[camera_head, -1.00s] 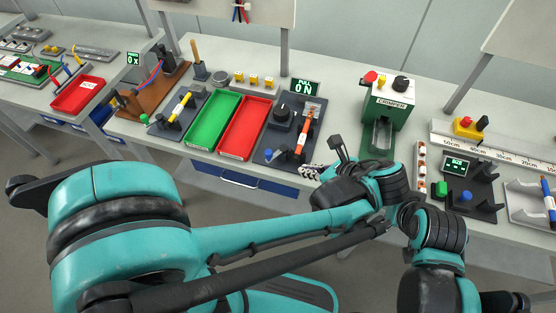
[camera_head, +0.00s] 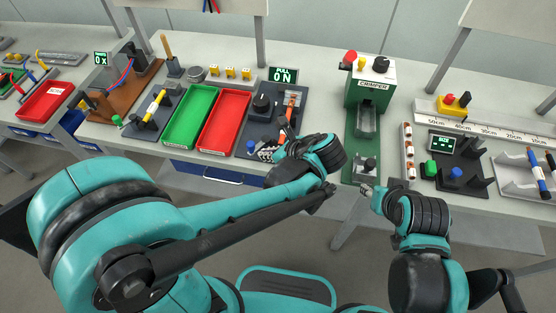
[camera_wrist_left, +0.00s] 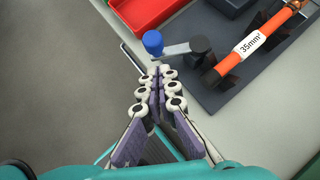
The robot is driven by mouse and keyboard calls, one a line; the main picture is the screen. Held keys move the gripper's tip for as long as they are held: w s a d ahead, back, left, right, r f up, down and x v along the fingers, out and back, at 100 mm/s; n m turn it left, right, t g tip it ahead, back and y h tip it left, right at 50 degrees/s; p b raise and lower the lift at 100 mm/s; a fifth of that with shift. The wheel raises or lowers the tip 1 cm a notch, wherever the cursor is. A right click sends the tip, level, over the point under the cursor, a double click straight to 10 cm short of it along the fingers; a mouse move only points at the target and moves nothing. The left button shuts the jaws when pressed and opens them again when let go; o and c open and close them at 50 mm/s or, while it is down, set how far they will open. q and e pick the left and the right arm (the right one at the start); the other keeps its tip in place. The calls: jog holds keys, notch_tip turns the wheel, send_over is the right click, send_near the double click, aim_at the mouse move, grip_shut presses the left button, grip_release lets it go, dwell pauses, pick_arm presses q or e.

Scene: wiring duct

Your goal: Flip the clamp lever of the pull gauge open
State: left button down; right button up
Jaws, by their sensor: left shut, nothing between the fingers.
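The pull gauge (camera_head: 262,126) is a dark plate on the bench, with a display (camera_head: 283,75) reading "PULL 0 N". Its clamp lever is a grey bar (camera_wrist_left: 178,49) with a blue knob (camera_wrist_left: 153,42), running from a dark pivot post. The blue knob also shows in the head view (camera_head: 250,147). An orange cable (camera_wrist_left: 258,40) marked 35mm² lies along the plate beside the pivot. My left gripper (camera_wrist_left: 157,72) is shut and empty, its fingertips just short of the knob and bar; contact is unclear. My right gripper (camera_head: 368,189) is small beside the green crimper; its jaws are unclear.
A red tray (camera_head: 224,122) and a green tray (camera_head: 191,114) sit left of the gauge. The green crimper (camera_head: 370,90) stands to its right. The bench's front edge (camera_wrist_left: 128,55) runs close by my left gripper.

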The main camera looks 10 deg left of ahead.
pick_arm(q)
jog(key=shift+w+a, duration=0.5)
jog(key=shift+a, duration=0.35)
jog(key=shift+r, duration=0.1)
pick_arm(e)
jog(key=shift+f, duration=0.25)
